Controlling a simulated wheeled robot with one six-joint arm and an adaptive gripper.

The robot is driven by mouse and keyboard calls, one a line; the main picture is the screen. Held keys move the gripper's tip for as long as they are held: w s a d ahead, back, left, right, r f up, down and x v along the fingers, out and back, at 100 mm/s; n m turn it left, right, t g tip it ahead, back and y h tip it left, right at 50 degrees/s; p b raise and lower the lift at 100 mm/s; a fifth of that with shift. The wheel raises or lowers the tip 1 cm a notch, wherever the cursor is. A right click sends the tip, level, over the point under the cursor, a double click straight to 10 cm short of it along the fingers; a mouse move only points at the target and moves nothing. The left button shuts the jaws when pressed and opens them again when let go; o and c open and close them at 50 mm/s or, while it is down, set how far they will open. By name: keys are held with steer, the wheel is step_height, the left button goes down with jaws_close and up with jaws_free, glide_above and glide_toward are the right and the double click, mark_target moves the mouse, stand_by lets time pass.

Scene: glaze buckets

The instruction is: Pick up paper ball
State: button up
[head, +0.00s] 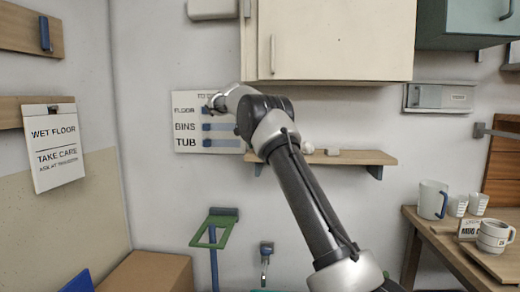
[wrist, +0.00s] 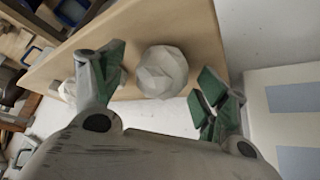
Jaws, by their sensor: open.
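The paper ball (wrist: 162,72) is a white, faceted lump on the light wooden shelf (wrist: 205,32) in the wrist view, near the shelf's edge. My gripper (wrist: 165,78) is open, with one green-padded finger to the left of the ball and one to the right. Gaps show between the ball and both fingers, and nothing is held. In the head view my gripper (head: 214,102) is small, in front of the wall sign, and its fingers are unclear. A small white lump (head: 307,147) sits on the shelf there; I cannot tell whether it is the same ball. My arm hides the shelf's left part.
A sign with blue bars (head: 190,140) hangs left of the shelf. A white cupboard (head: 335,40) hangs above it. A small pale object (head: 333,153) lies on the shelf. At right, a wooden table (head: 425,222) holds a jug (head: 431,200) and mugs.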

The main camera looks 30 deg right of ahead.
steer(key=shift+c, duration=0.2)
steer(key=c, duration=0.8)
steer(key=shift+o, duration=0.2)
steer(key=shift+r, duration=0.15)
